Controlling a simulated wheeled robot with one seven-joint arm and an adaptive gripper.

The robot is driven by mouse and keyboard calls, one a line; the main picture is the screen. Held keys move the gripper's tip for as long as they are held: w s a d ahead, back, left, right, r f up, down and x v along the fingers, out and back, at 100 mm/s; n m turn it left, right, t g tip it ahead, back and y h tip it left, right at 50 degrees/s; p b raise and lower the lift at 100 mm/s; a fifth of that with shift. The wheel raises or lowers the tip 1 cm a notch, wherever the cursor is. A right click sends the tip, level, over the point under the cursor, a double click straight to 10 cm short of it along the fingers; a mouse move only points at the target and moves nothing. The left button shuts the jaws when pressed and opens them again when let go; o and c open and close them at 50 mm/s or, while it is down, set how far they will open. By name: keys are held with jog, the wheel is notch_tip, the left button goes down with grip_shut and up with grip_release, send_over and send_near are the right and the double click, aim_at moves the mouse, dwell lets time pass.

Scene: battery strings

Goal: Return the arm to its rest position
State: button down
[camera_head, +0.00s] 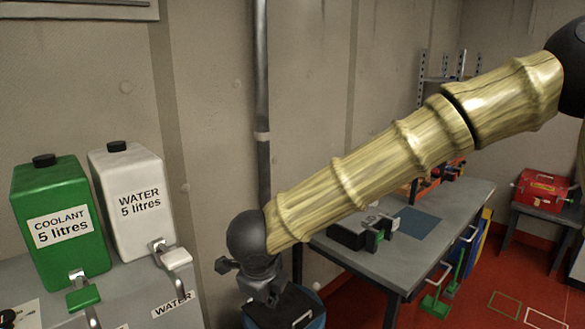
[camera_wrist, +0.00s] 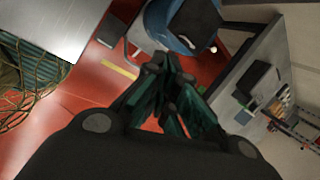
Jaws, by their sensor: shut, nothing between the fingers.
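My arm crosses the head view from the upper right down to the lower middle. My wrist hangs at its lower end, and the fingertips are not clear there. In the wrist view my gripper (camera_wrist: 170,85) has its dark fingers together at the tips, with nothing between them. It points down toward the red floor (camera_wrist: 75,115) and hangs free, touching nothing that I can see.
A green coolant tank (camera_head: 62,225) and a white water tank (camera_head: 135,200) stand at the left. A blue bin (camera_head: 312,303) is close below my wrist.

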jog(key=s+d+f+n+b, duration=0.1)
jog(key=s+d+f+n, duration=0.3)
jog(key=f, duration=0.6)
jog(key=w+d+f+n+h, duration=0.1)
jog(key=d+f+n, duration=0.2)
jog(key=d+f, duration=0.55)
jog(key=s+d+f+n+b, duration=0.1)
jog(key=s+d+f+n, duration=0.15)
jog(key=f, duration=1.05)
jog(key=s+d+f+n+g, duration=0.1)
jog(key=s+d+f+n, duration=0.3)
jog(key=s, duration=0.4)
jog(key=s+d+f+n+g+b, duration=0.1)
jog(key=s+d+f+n, duration=0.3)
jog(key=s, duration=0.4)
jog(key=s+d+f+n+g+y, duration=0.1)
jog(key=s+d+f+n+g, duration=0.1)
jog(key=s+d+f+n, duration=0.3)
jog(key=s+f, duration=0.3)
jog(key=shift+d+g, duration=0.3)
